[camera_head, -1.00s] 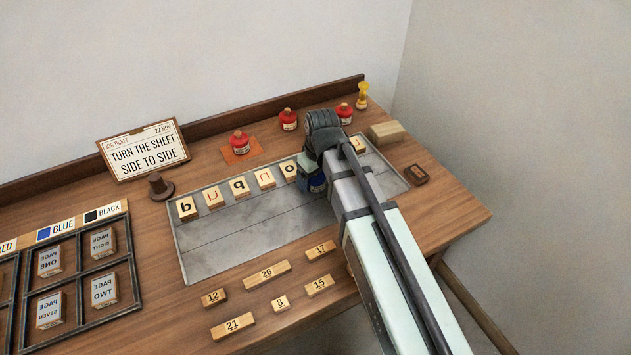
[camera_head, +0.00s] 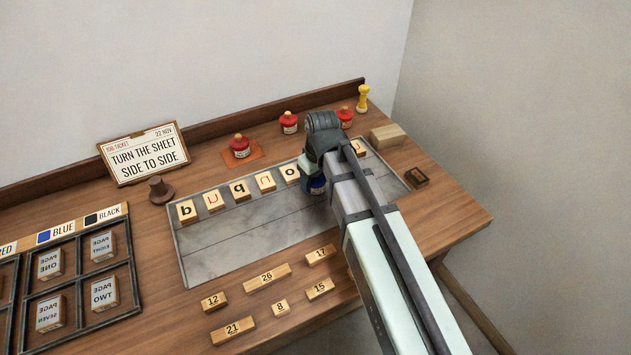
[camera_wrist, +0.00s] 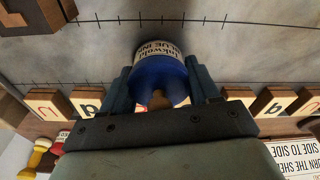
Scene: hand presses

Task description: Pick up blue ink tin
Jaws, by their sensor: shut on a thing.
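The blue ink tin (camera_wrist: 158,68) is between the two fingers of my gripper (camera_wrist: 163,95) in the wrist view. It is a round blue tin with a cream label whose visible words include "BLUE INK". My gripper is shut on it. In the head view the tin (camera_head: 317,187) shows as a small blue patch below my wrist, mostly hidden by the arm. It is over the grey metal slab (camera_head: 235,238). I cannot tell whether the tin touches the slab.
Letter blocks (camera_head: 187,210) stand along the slab's back edge, near my gripper. Red tins (camera_head: 240,146) stand behind. Number blocks (camera_head: 266,278) lie in front. A sorting tray (camera_head: 84,322) is at left, a job ticket (camera_head: 145,153) behind it.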

